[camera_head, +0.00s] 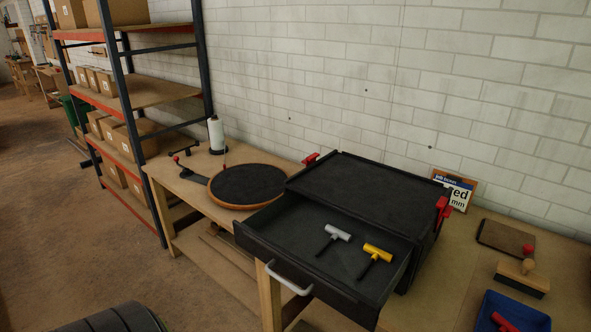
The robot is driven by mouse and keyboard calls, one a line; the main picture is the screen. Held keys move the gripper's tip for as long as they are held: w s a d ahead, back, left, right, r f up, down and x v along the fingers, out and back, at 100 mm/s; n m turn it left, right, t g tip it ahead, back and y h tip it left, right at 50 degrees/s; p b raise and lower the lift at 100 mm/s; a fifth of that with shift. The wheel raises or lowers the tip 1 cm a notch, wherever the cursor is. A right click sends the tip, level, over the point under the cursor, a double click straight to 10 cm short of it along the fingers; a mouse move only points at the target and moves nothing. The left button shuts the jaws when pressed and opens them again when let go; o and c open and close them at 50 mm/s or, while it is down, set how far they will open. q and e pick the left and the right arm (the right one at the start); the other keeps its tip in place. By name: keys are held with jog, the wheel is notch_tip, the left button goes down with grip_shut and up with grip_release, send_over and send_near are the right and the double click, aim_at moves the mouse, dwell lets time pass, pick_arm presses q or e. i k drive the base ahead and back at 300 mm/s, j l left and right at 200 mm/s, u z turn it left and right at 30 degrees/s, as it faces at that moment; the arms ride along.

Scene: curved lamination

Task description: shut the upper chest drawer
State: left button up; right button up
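The black chest (375,185) stands on the wooden workbench against the wall. Its upper drawer (312,262) is pulled well out toward me, past the bench's front edge. A pale bar handle (288,280) is on the drawer front. In the drawer lie a tool with a grey head (338,232) and a tool with a yellow head (377,251), both with dark handles. Any lower drawer is hidden beneath the open one. Neither of my grippers is in view.
A round dark board with a wooden rim (248,185) sits left of the chest, close to the drawer. Red clamps (443,208) are at the chest's side. A blue tray (512,312) and a wooden-handled brush (523,275) lie to the right.

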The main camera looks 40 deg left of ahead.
aim_at(287, 235)
jog(key=k+j+u, duration=0.15)
jog(key=u, duration=1.05)
